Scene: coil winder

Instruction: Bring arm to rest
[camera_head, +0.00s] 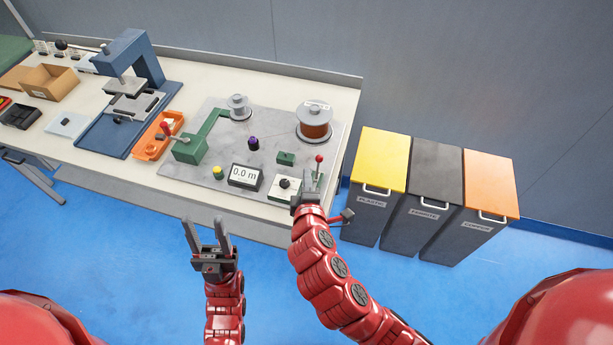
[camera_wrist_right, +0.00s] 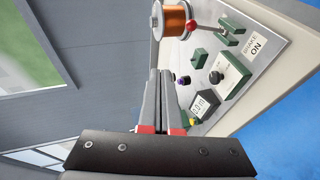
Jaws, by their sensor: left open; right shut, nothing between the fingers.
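My right gripper (camera_head: 304,184) is shut and empty at the front right corner of the coil winder's grey plate (camera_head: 215,115). Its fingers hide part of the plate there. In the right wrist view its closed fingers (camera_wrist_right: 160,80) point toward the winder, with the copper spool (camera_wrist_right: 172,20) beyond them. My left gripper (camera_head: 206,226) is open and empty, in front of the table over the blue floor. The red-knobbed lever (camera_head: 318,166) stands close to my right gripper; whether they touch is unclear. A "BRAKE ON" label (camera_wrist_right: 255,44) shows in the wrist view.
The plate also carries a green arm (camera_head: 200,140), a grey spool (camera_head: 238,107), a display reading 0.0 m (camera_head: 244,176) and a purple knob (camera_head: 253,143). A blue press (camera_head: 133,60) stands left. Yellow, black and orange bins (camera_head: 434,165) stand right. Floor in front is clear.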

